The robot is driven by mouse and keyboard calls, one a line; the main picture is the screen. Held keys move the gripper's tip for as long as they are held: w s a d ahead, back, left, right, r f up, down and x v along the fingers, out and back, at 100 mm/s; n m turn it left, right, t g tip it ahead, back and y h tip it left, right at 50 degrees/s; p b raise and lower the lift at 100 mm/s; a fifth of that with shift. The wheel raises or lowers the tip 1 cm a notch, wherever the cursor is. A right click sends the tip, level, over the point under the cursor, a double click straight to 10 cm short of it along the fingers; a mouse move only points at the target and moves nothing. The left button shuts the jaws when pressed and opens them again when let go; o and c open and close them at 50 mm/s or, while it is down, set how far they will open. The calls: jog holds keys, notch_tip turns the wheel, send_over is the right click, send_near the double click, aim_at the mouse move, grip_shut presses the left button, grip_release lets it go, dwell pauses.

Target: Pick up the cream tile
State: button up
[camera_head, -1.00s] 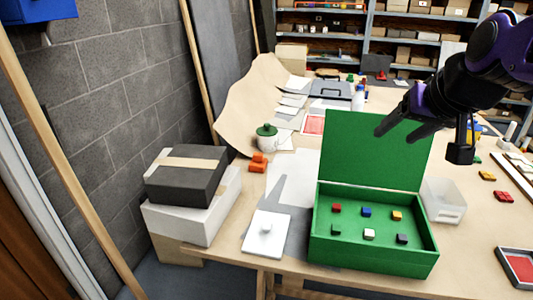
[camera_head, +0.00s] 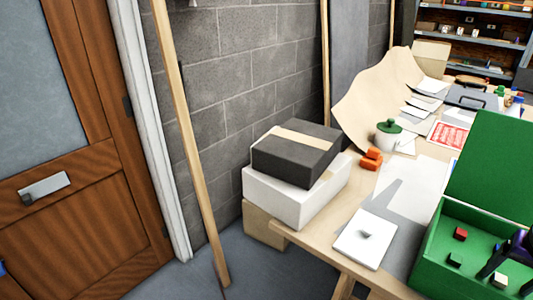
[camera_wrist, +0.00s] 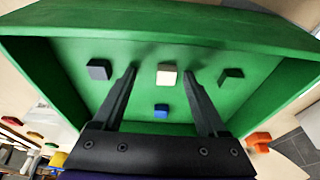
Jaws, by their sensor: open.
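The cream tile (camera_wrist: 167,75) lies on the floor of the green box (camera_wrist: 60,20), between the far ends of my fingers in the wrist view. My gripper (camera_wrist: 162,75) is open, with one finger on each side of the tile and a gap to each. A pale tile, likely the same one, shows in the head view (camera_head: 499,280) near the right edge. There, my gripper is partly seen and cut off by the frame. Whether the fingers reach down to the tile's level is hard to tell.
In the box, a grey tile (camera_wrist: 99,69) and a dark green tile (camera_wrist: 231,75) flank the fingers, with a blue tile (camera_wrist: 161,111) close by. A red tile (camera_head: 460,233) is also inside. The box walls and raised lid (camera_head: 495,160) surround the space.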

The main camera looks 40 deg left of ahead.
jog(key=shift+s+a+r, duration=0.2)
jog(key=shift+a, duration=0.4)
jog(key=shift+s+a, duration=0.1)
jog(key=c, duration=0.7)
grip_shut()
jog(key=shift+d, duration=0.3)
